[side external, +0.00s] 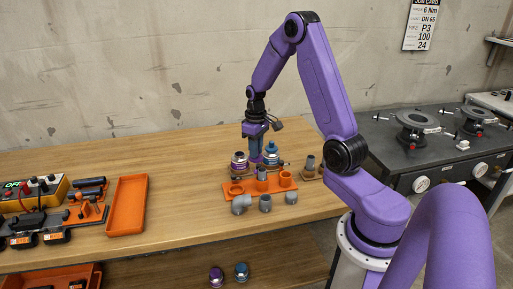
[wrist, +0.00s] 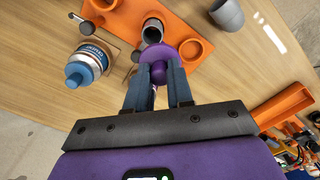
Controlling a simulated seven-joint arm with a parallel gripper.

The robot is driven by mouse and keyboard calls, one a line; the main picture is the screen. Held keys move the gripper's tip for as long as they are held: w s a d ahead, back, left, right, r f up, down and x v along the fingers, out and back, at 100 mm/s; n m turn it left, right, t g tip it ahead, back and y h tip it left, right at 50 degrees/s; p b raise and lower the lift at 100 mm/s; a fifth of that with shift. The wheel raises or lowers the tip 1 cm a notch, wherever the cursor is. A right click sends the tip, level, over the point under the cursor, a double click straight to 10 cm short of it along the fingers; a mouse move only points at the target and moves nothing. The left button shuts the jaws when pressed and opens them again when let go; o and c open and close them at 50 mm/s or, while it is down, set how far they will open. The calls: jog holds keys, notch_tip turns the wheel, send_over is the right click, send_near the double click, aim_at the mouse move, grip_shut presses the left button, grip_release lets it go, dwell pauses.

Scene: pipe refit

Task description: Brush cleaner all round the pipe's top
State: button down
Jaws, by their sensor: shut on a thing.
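My gripper (side external: 256,158) is shut on a purple lid with a knob (wrist: 159,58), probably the cleaner's brush cap. The lid is over the orange fixture, near the top of the grey pipe (wrist: 152,25). In the wrist view the lid's disc covers part of the pipe's near side, so any brush under it is hidden. I cannot tell whether it touches the pipe. In the side view the pipe (side external: 262,173) stands upright in the orange fixture (side external: 234,194). A purple-banded can (side external: 239,161) stands behind the fixture, left of my gripper.
A blue-capped can (side external: 271,152) stands just right of my gripper; it also shows in the wrist view (wrist: 88,62). Grey fittings (side external: 241,204) lie in front of the fixture. An orange tray (side external: 127,205) and tools are at left. The table between is clear.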

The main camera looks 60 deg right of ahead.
jog(key=shift+s+a, duration=0.1)
jog(key=shift+a, duration=0.15)
jog(key=shift+s+a, duration=0.15)
jog(key=shift+a, duration=0.05)
dwell(0.3)
jog(key=shift+s+a, duration=0.15)
jog(key=shift+s+a, duration=0.1)
jog(key=shift+s, duration=0.1)
dwell(0.3)
jog(key=shift+s, duration=0.15)
jog(key=shift+s+a, duration=0.1)
jog(key=shift+s, duration=0.2)
jog(key=shift+s, duration=0.15)
dwell(0.4)
jog(key=shift+s, duration=0.3)
